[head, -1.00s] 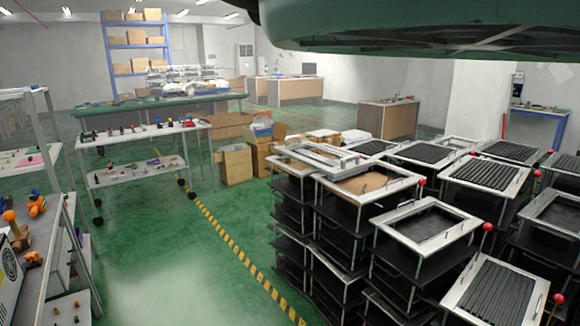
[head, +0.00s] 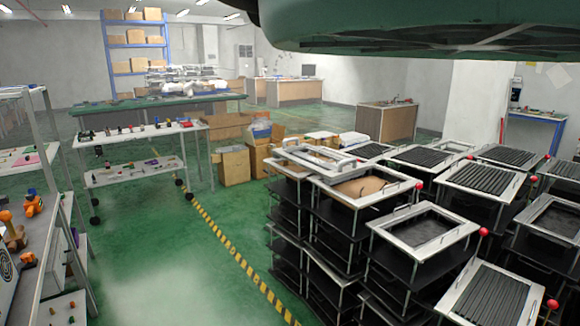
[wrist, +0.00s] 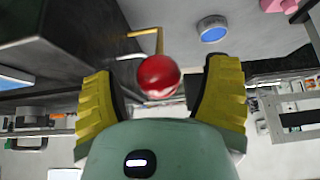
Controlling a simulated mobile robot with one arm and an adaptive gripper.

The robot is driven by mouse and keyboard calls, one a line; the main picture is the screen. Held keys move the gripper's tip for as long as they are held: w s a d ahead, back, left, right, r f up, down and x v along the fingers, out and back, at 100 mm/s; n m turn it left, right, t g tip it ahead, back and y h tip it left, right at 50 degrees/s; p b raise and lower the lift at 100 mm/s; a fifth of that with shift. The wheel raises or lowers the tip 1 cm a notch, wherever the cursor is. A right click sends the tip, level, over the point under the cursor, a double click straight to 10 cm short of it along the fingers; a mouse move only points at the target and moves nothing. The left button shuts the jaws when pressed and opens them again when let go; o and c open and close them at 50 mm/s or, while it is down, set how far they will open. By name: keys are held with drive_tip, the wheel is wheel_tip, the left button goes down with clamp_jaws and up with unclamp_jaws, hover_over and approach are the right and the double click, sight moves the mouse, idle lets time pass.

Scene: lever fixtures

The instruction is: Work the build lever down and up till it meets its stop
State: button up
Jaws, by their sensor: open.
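In the wrist view a glossy red ball knob (wrist: 158,78) shows between the yellow fingers of my gripper (wrist: 163,70). A thin bent brass-coloured rod (wrist: 146,34) shows just above the knob. I take these as the lever, though no label shows. The fingers are spread, with a gap on each side of the knob in the picture; how far the knob is from the palm is hard to tell. The lower part of the view is my green gripper body. My gripper does not show in the head view, and I cannot pick out this lever there.
In the wrist view a dark box-like block (wrist: 60,60) is at upper left and a blue round piece (wrist: 212,30) at upper right. The head view shows stacked black-and-white racks (head: 440,262) at right, a shelf (head: 140,178) at left and open green floor (head: 170,270).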

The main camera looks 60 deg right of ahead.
drive_tip(key=p+v, duration=0.5)
drive_tip(key=shift+w+d+r, duration=0.1)
drive_tip(key=shift+d, duration=0.05)
drive_tip(key=shift+d+r, duration=0.1)
